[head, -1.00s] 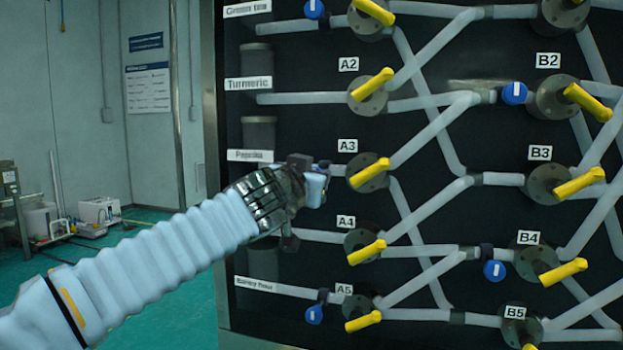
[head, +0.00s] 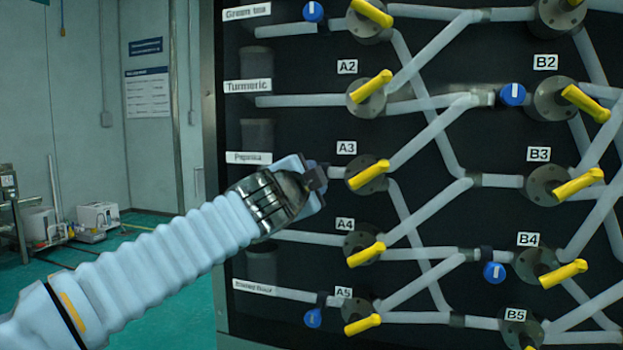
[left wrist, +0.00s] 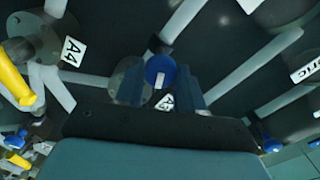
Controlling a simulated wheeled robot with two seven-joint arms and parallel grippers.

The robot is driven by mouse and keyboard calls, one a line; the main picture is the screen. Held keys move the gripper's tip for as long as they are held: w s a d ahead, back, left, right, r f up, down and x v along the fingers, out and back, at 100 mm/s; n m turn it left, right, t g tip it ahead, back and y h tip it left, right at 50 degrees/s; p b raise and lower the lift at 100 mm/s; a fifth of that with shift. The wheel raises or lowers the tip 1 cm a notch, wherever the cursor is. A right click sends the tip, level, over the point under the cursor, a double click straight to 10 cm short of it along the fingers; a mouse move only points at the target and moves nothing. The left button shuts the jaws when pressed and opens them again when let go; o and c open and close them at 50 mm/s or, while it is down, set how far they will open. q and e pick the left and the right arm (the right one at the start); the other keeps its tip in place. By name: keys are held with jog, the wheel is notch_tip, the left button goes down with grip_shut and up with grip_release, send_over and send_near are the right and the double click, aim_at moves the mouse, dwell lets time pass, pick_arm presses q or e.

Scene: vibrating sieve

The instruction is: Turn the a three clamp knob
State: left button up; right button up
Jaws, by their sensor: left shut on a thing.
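The blue clamp knob by label A3 (head: 347,148) is mostly hidden behind my left gripper (head: 316,178) in the head view. In the left wrist view the blue knob (left wrist: 159,70) shows its round face with a white mark, upright in that picture. My left gripper (left wrist: 168,84) is shut on this knob, with a finger at each side. The label A3 (left wrist: 167,103) is partly covered there. The yellow A3 valve handle (head: 368,173) is just right of my gripper. My right gripper is in neither view.
Pale pipes and several yellow valve handles cover the dark panel, with the A2 handle (head: 372,84) above and the A4 handle (head: 366,254) below. Other blue knobs sit near A5 (head: 313,318), B2 (head: 513,94) and B4 (head: 494,273).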

pick_arm(q)
jog(key=shift+d+f+m+p, duration=0.1)
jog(key=shift+m+p, duration=0.15)
jog(key=shift+m, duration=1.55)
jog(key=shift+f+m+p, duration=0.1)
jog(key=shift+m+p, duration=0.15)
jog(key=shift+m, duration=1.55)
jog(key=o, duration=1)
jog(key=shift+s, duration=0.1)
jog(key=b+v, duration=0.3)
jog(key=v, duration=1)
jog(key=shift+s, duration=0.3)
jog(key=shift+r, duration=0.1)
